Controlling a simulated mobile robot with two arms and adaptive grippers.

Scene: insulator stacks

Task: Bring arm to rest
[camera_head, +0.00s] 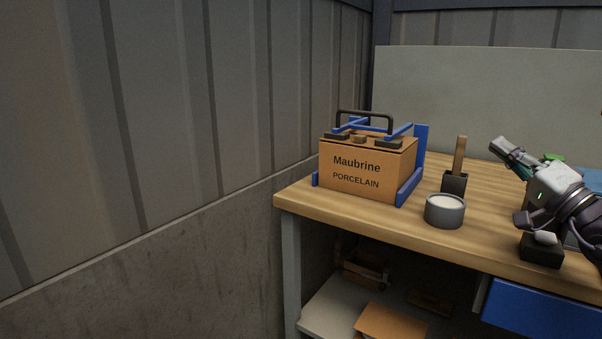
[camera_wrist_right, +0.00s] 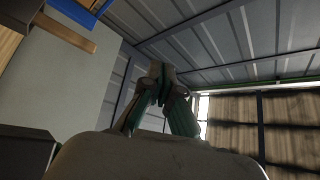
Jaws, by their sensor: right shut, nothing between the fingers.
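My right gripper (camera_head: 504,147) is over the right part of the workbench (camera_head: 300,199), with its fingers pointing up and to the left. In the right wrist view the fingers of the right gripper (camera_wrist_right: 158,72) are together and hold nothing. They point toward the metal wall and roof, clear of any object. My left gripper and arm are in neither view.
An orange "Maubrine PORCELAIN" box (camera_head: 346,180) with a blue frame and dark handle stands at the bench's left end. A grey round tub (camera_head: 444,213), a dark holder (camera_head: 454,182) with a wooden handle, and a black block (camera_head: 541,253) stand near my right arm.

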